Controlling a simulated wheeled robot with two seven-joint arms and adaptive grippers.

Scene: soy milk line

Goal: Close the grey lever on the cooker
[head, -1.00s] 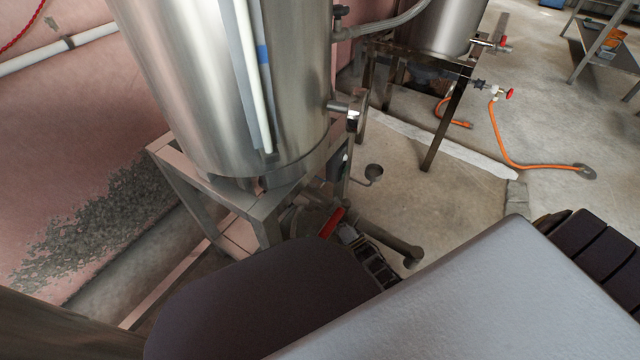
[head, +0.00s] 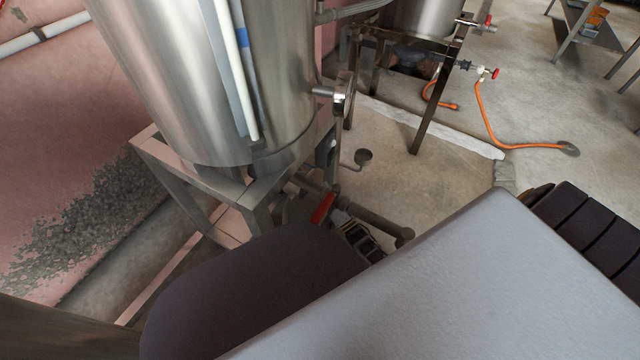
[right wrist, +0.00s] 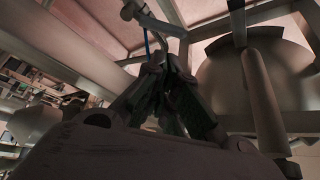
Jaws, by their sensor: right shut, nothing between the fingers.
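The cooker is most likely the tall steel tank (head: 185,80) on a metal stand at the left of the head view. A short outlet on its right side carries a small fitting with an upright grey-brown handle (head: 345,87), which looks like the grey lever. Whether it stands open or shut I cannot tell. My right gripper (right wrist: 177,85) shows in the right wrist view, fingers together and empty. Steel pipework and a rounded metal body lie beyond it there; I cannot tell its distance from the lever. My left gripper is not in view.
A red handle (head: 323,208) sits low by the stand (head: 262,205), near pipes and a dark ribbed part. A second tank on a dark frame (head: 432,112) stands behind. An orange hose (head: 493,125) lies on open concrete floor. My arm covers the lower head view.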

